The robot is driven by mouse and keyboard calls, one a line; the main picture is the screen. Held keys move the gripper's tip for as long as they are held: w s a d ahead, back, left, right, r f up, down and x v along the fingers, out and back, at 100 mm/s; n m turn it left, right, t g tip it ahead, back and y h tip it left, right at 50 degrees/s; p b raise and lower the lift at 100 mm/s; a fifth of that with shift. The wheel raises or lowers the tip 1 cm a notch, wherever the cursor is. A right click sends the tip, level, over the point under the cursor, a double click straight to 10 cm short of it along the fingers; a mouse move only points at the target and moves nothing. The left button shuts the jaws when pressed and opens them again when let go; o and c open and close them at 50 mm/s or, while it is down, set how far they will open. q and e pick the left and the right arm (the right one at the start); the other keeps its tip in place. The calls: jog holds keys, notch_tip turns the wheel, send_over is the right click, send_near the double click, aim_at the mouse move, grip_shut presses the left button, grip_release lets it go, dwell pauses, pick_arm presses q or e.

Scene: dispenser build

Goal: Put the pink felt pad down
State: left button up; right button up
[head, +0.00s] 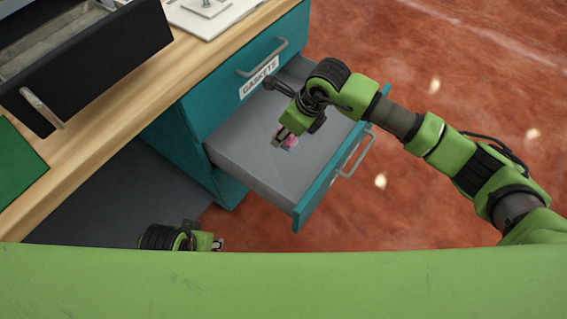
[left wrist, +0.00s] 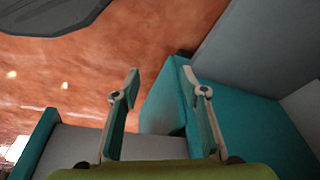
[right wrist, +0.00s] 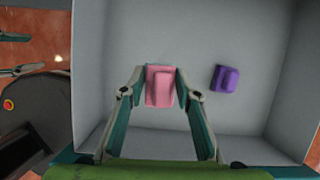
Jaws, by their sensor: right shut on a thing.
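The pink felt pad (right wrist: 160,88) is between the fingertips of my right gripper (right wrist: 161,76), which is shut on it. In the head view the pad (head: 290,142) shows at the tips of my right gripper (head: 279,137), over the open lower drawer (head: 240,158). I cannot tell whether the pad touches the drawer floor. My left gripper (left wrist: 160,75) is open and empty, beside the teal cabinet; it also shows at the bottom of the head view (head: 217,244).
A purple piece (right wrist: 225,79) lies in the drawer, right of the pad. The drawer floor around them is bare. The shut upper drawer (head: 240,75) bears a gaskets label (head: 259,77). A black open drawer (head: 90,65) juts out over the wooden bench (head: 130,92).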

aim_at(293, 144)
pick_arm(q)
jog(key=shift+r, duration=0.1)
pick_arm(e)
jog(key=shift+w, duration=0.1)
notch_tip(293, 144, down, 4)
jog(key=shift+f+b, duration=0.1)
jog(key=shift+b, duration=0.3)
jog(key=shift+f+b, duration=0.35)
jog(key=shift+f, duration=2.35)
pick_arm(q)
jog(key=v, duration=0.5)
jog(key=shift+a+r, duration=0.1)
jog(key=shift+r, duration=0.35)
pick_arm(e)
jog(key=o, duration=1.1)
jog(key=shift+d+f, duration=0.1)
pick_arm(q)
jog(key=s+p+x, duration=0.1)
jog(key=p+x, duration=0.1)
jog(key=x, duration=0.7)
jog(key=shift+f+p, duration=0.3)
jog(key=shift+f, duration=0.05)
pick_arm(e)
jog(key=v, duration=1.3)
jog(key=shift+s+a+r, duration=0.25)
jog(key=shift+s+r, duration=0.1)
jog(key=shift+r, duration=0.05)
